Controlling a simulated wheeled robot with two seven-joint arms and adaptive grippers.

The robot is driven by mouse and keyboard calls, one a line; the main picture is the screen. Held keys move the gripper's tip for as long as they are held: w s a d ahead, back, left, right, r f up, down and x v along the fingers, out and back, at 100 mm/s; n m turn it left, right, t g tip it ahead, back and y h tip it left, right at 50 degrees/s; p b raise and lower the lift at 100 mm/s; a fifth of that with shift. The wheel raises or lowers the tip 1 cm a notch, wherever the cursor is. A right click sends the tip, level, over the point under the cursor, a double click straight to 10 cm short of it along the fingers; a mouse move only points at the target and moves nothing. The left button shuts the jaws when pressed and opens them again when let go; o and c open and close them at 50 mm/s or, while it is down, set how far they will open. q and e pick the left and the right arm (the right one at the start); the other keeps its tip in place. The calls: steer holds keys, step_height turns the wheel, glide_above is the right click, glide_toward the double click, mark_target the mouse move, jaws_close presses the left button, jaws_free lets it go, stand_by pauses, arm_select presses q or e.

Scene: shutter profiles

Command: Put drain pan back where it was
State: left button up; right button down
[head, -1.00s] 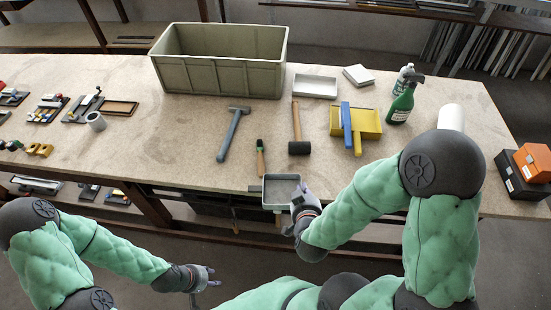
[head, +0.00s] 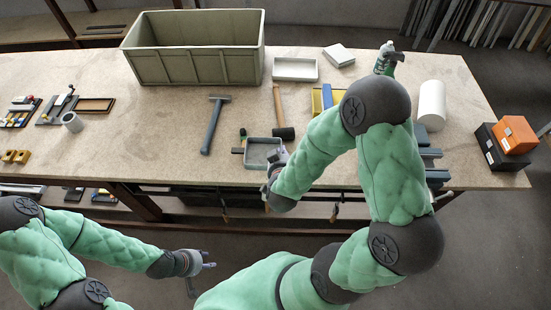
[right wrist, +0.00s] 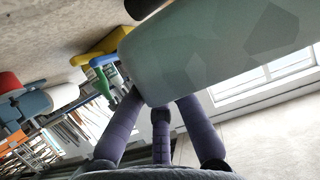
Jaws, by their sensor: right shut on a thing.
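The drain pan (head: 262,152) is a shallow grey rectangular tray with a light rim. In the head view it is at the front part of the workbench (head: 150,110); I cannot tell whether it touches the bench top. My right gripper (head: 276,160) is shut on the pan's right side. In the right wrist view the pan (right wrist: 220,45) fills the upper right, and the purple-grey fingers (right wrist: 160,125) reach up to it. My left gripper (head: 206,267) is empty, in front of the bench and below its edge, with its fingers apart.
A large grey-green crate (head: 195,65) stands at the back. A white tray (head: 295,69), a hammer (head: 212,125) and a mallet (head: 281,112) lie nearby. Orange and black boxes (head: 515,135) are at the right end.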

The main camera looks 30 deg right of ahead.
steer(key=shift+w+f+b, duration=0.3)
steer(key=shift+w+f, duration=0.35)
steer(key=shift+f, duration=0.6)
steer(key=shift+w+f+b, duration=0.25)
steer(key=shift+w+f, duration=0.35)
steer(key=shift+f, duration=0.7)
steer(key=shift+w+f+b, duration=0.3)
steer(key=shift+w+f, duration=0.35)
steer(key=shift+f, duration=0.6)
steer(key=shift+s, duration=0.1)
steer(key=shift+f+b, duration=0.45)
steer(key=c, duration=1.4)
jaws_free()
steer(key=shift+a, duration=0.1)
